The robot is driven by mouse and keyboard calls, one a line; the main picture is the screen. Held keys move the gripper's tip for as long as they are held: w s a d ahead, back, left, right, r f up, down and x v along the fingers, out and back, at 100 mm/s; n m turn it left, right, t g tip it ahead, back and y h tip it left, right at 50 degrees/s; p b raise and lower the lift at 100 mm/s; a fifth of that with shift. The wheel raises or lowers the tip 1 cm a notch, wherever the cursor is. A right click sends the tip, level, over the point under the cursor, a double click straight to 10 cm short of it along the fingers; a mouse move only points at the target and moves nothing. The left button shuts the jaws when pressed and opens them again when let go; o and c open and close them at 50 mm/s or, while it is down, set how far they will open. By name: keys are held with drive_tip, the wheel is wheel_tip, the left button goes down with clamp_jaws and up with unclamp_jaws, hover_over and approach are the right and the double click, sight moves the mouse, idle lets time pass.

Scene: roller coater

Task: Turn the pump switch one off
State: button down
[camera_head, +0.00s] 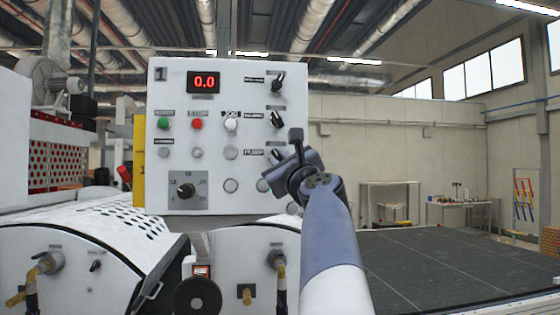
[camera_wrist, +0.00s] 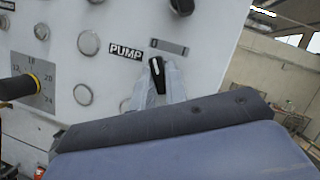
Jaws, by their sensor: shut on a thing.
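The pump switch is a black rotary knob with a white pointer line. In the wrist view the pump switch (camera_wrist: 156,69) sits right of a "PUMP" label (camera_wrist: 126,51), its pointer roughly upward and slightly left in the picture. The pale fingers of my gripper (camera_wrist: 158,86) are on both sides of the knob and shut on it. In the head view the pump switch (camera_head: 277,154) is the third knob down on the panel's right side, partly hidden by my gripper (camera_head: 283,172). The fingertips are hard to make out there.
The white control panel (camera_head: 215,96) also holds two black knobs above, a green button (camera_head: 163,123), a red button (camera_head: 197,124), a dial (camera_head: 186,190) and a red "0.0" display (camera_head: 204,82). A dark conveyor bed (camera_head: 440,262) lies to the right.

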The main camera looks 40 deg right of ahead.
drive_tip(key=c, duration=1.4)
unclamp_jaws()
drive_tip(key=shift+c, duration=0.2)
drive_tip(key=b+v, duration=0.4)
drive_tip(key=v, duration=0.7)
drive_tip(key=shift+w+d, duration=0.15)
drive_tip(key=p+x, duration=0.4)
drive_tip(key=x, duration=0.6)
drive_tip(key=shift+w+r, duration=0.2)
drive_tip(key=shift+w, duration=0.15)
